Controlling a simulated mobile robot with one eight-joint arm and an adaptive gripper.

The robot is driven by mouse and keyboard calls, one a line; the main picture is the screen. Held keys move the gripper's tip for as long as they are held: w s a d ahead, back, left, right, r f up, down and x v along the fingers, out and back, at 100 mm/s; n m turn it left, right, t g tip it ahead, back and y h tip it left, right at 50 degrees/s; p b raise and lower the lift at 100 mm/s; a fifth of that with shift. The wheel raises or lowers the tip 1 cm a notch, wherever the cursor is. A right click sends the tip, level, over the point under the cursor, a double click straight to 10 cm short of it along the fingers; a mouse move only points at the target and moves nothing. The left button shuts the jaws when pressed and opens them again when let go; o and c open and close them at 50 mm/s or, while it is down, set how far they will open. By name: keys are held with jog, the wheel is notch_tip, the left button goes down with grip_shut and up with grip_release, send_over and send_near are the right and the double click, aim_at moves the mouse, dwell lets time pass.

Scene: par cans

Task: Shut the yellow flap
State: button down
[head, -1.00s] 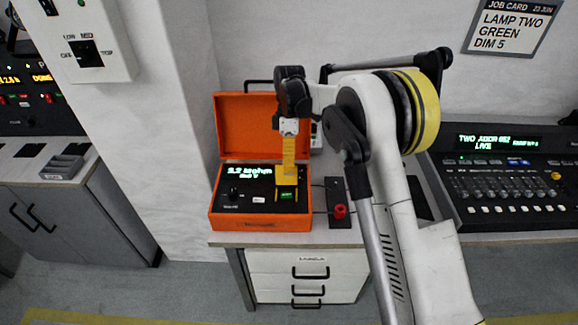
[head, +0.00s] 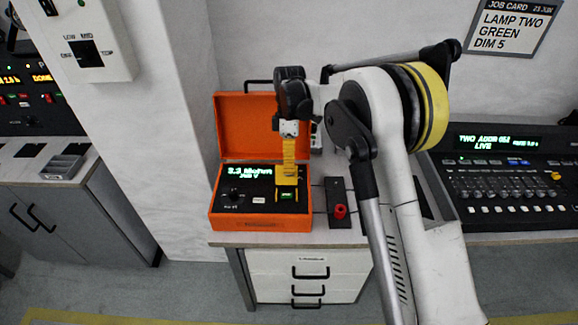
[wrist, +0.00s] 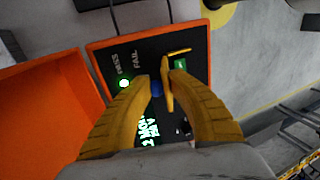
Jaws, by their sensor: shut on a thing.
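The yellow flap (wrist: 168,88) stands up edge-on from the black panel of an orange case in the wrist view, beside a green lit button (wrist: 180,64). My gripper (wrist: 162,80) has its two yellow fingers closed around the flap, one on each side. A small blue piece shows at the left fingertip. In the head view my gripper (head: 288,168) points down at the right part of the panel, above the green button (head: 286,195). There the flap is hard to tell from the yellow fingers.
The orange case (head: 258,224) has its lid (head: 240,128) open at the back. It sits on a bench with drawers. A black box with a red knob (head: 340,211) stands just right of it. A lighting console (head: 510,190) is at the right, a wall at the back.

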aim_at(289, 181)
jog(key=shift+s+r+t, duration=0.1)
jog(key=shift+s+t, duration=0.05)
jog(key=shift+t, duration=0.25)
jog(key=shift+s+r+t, duration=0.15)
jog(key=shift+s+t, duration=0.25)
jog(key=shift+t, duration=0.3)
jog(key=shift+s+r+t, duration=0.15)
jog(key=shift+s+t, duration=0.25)
jog(key=shift+t, duration=0.3)
jog(key=s+t, duration=0.1)
jog(key=t, duration=0.1)
jog(key=s+t+b, duration=0.1)
jog(key=t, duration=0.1)
jog(key=shift+s+f+t, duration=0.15)
jog(key=shift+s+t, duration=0.05)
jog(key=shift+t, duration=0.1)
jog(key=s+t+b, duration=0.1)
jog(key=t+b, duration=0.1)
jog(key=s+f+t+b, duration=0.1)
jog(key=t+b, duration=0.2)
jog(key=shift+s+a+f+h+b, duration=0.1)
jog(key=shift+s+h+b, duration=0.1)
jog(key=shift+h+b, duration=0.15)
jog(key=shift+s+f+t+b, duration=0.2)
jog(key=shift+s+t+b, duration=0.1)
jog(key=shift+t+b, duration=0.5)
jog(key=shift+s+f+t+b, duration=0.15)
jog(key=shift+s+t+b, duration=0.15)
jog(key=shift+t+b, duration=0.45)
jog(key=shift+t, duration=0.25)
